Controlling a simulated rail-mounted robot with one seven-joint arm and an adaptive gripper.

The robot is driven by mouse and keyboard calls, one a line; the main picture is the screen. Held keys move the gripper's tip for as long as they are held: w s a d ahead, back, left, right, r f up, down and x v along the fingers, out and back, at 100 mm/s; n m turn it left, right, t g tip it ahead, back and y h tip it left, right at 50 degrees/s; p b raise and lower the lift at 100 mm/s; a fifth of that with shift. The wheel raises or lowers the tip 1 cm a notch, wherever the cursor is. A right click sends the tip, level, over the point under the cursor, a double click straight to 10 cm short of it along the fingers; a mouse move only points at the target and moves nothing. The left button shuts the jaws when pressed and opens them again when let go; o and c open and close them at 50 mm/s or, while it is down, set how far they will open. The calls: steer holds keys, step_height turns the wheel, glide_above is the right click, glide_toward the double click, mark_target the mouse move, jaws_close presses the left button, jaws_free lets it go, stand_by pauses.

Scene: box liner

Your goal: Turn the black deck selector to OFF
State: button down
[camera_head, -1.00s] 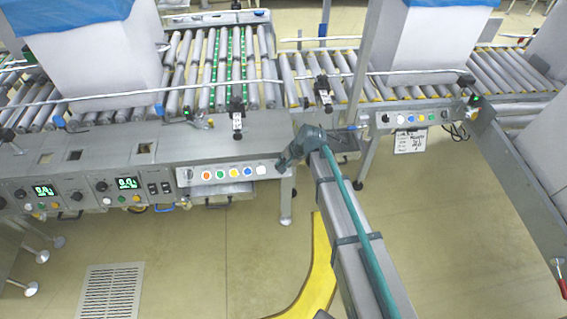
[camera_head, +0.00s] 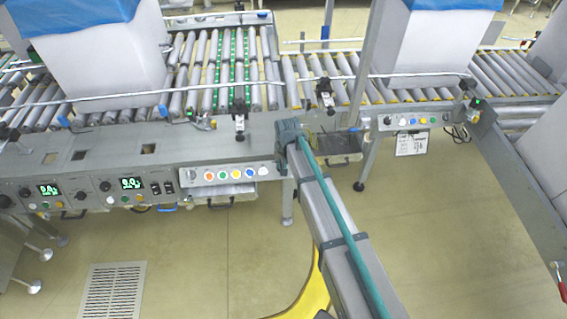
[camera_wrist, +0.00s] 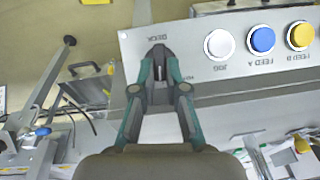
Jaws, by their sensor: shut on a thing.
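The black deck selector (camera_wrist: 157,52) sits on the light grey button panel (camera_wrist: 207,78), by an upside-down DECK label in the wrist view. My gripper (camera_wrist: 157,84) is shut on it from above, with a teal finger on each side. The fingers cover much of the selector and part of its position lettering, so I cannot read its setting.
A white button (camera_wrist: 219,43), a blue button (camera_wrist: 262,39) and a yellow button (camera_wrist: 300,35) lie right of the selector in the wrist view. A roller conveyor (camera_head: 225,70) carries a large white box (camera_head: 95,65) behind. Open floor (camera_head: 200,250) lies in front.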

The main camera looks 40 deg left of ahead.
steer(key=shift+s+f+n+h, duration=0.25)
steer(key=shift+f+n+h, duration=0.05)
steer(key=shift+f+n, duration=0.1)
stand_by(0.3)
steer(key=c, duration=1.2)
jaws_free()
steer(key=shift+f, duration=0.1)
steer(key=shift+w+a+r, duration=0.1)
steer(key=shift+w+r, duration=0.05)
steer(key=shift+r, duration=0.3)
step_height(320, 180, up, 11)
steer(key=s+d, duration=0.1)
steer(key=shift+s+d+r, duration=0.2)
steer(key=shift+s, duration=0.05)
